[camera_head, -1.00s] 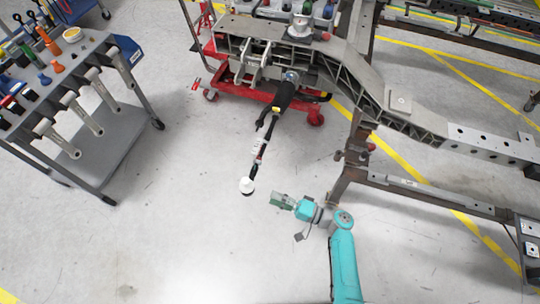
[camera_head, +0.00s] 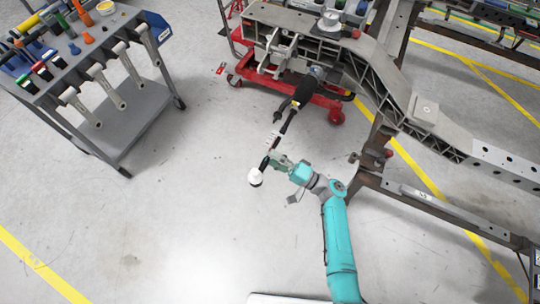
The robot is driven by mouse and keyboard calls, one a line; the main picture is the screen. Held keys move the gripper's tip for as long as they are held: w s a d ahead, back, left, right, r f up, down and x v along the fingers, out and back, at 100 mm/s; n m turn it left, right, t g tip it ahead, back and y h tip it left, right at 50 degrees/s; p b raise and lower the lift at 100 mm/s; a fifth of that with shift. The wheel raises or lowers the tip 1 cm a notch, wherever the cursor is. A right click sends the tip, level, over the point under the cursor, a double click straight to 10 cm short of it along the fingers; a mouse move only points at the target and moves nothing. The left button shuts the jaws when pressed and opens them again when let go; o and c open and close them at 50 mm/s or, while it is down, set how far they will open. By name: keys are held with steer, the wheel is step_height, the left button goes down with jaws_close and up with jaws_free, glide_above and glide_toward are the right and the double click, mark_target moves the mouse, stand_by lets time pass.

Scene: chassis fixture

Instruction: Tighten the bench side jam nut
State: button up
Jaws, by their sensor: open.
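A dark rod assembly hangs out from the chassis (camera_head: 395,85). It has a black bellows boot (camera_head: 304,91), a thin rod (camera_head: 287,122) with pale and red bands, and a white end piece (camera_head: 255,177). The jam nut is too small to pick out for certain on this rod. My gripper (camera_head: 277,161), greenish grey at the end of my teal arm, is beside the lower rod, just right of and above the white end piece. It is open. I cannot tell whether it touches the rod or whether the rod lies between its fingers.
A red wheeled jack (camera_head: 335,116) stands under the chassis. A brown steel stand (camera_head: 372,150) and its rail (camera_head: 440,208) are to the right of my arm. A grey tool cart (camera_head: 140,118) with wrenches stands at left. The floor between is clear.

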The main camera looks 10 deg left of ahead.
steer(key=shift+x, duration=0.8)
jaws_close()
